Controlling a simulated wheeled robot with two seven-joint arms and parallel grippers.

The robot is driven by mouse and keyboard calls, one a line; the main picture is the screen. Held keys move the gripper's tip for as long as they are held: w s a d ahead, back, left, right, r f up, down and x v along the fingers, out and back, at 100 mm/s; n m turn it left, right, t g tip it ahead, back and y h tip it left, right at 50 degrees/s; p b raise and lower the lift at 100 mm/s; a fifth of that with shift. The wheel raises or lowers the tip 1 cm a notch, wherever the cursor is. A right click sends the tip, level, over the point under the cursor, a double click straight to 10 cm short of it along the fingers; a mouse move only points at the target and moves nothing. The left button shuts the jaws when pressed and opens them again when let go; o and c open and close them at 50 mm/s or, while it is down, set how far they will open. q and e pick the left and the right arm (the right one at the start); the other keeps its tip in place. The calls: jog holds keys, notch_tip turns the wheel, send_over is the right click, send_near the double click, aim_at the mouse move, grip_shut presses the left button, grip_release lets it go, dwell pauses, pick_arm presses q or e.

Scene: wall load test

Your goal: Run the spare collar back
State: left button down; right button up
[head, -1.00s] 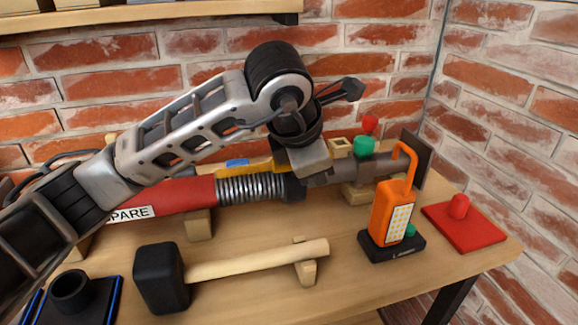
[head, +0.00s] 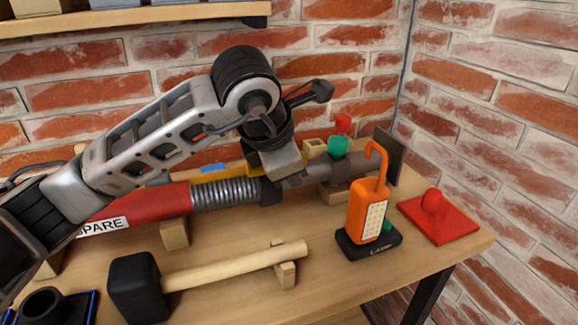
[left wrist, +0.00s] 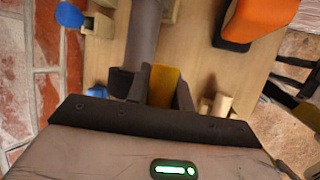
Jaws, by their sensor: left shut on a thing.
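The spare prop lies on the bench as a red tube (head: 143,203) with a white SPARE label, a silver threaded stretch (head: 226,192) and a grey tube (head: 330,168) to the right. The dark spare collar (head: 269,190) sits at the right end of the thread. My left gripper (head: 280,178) reaches down from above and is shut at the collar, its fingers partly hidden. In the left wrist view, a yellow part (left wrist: 164,85) shows between the dark fingers, below the grey tube (left wrist: 145,35). My right gripper is out of view.
A black-headed mallet (head: 140,287) lies in front of the prop. A brick wall is close behind, and a shelf (head: 130,18) hangs above left.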

pick_arm(q)
jog(key=c, duration=1.2)
grip_release()
jog(key=shift+c, duration=0.2)
jog(key=v, duration=1.6)
jog(key=shift+w, duration=0.15)
